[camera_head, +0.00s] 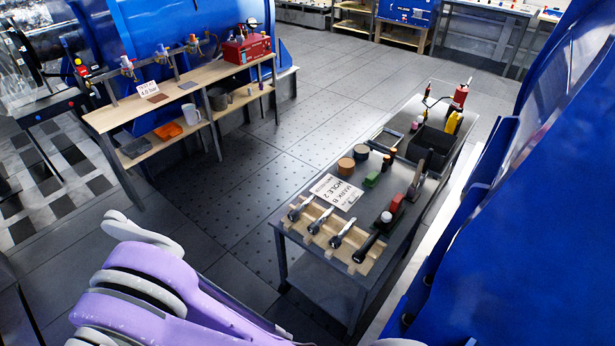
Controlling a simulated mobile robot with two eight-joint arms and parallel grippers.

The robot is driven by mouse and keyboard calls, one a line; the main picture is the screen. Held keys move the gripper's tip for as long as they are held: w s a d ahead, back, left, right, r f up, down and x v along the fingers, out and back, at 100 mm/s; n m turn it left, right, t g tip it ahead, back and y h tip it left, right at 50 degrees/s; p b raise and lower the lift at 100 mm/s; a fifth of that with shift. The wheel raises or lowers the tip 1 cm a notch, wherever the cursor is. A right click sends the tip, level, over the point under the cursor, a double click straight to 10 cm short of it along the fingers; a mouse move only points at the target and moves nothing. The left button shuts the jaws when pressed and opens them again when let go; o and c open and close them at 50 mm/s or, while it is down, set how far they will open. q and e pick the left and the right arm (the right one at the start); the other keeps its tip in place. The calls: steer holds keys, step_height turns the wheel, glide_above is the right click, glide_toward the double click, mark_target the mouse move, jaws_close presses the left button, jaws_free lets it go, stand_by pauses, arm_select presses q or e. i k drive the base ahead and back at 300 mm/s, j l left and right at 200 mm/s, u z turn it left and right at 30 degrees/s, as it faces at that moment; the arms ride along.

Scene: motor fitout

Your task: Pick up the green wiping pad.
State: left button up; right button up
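A small green block, which looks like the green wiping pad (372,179), lies on the top of the dark metal work table (322,262) at the right of the head view. A purple and white arm of mine fills the bottom left, well apart from the pad. Neither of my grippers shows in this view.
Around the pad are brown tins (346,166), a paper sign (336,191), a red block (397,202) and a dark bin (428,146). A wooden rack (325,237) with several tools lies at the near end. A blue structure (540,200) stands close on the right. The floor left of the table is clear.

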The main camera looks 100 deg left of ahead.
mark_target(372, 179)
steer(key=u, duration=2.85)
steer(key=z, duration=3.3)
steer(key=u, duration=3.15)
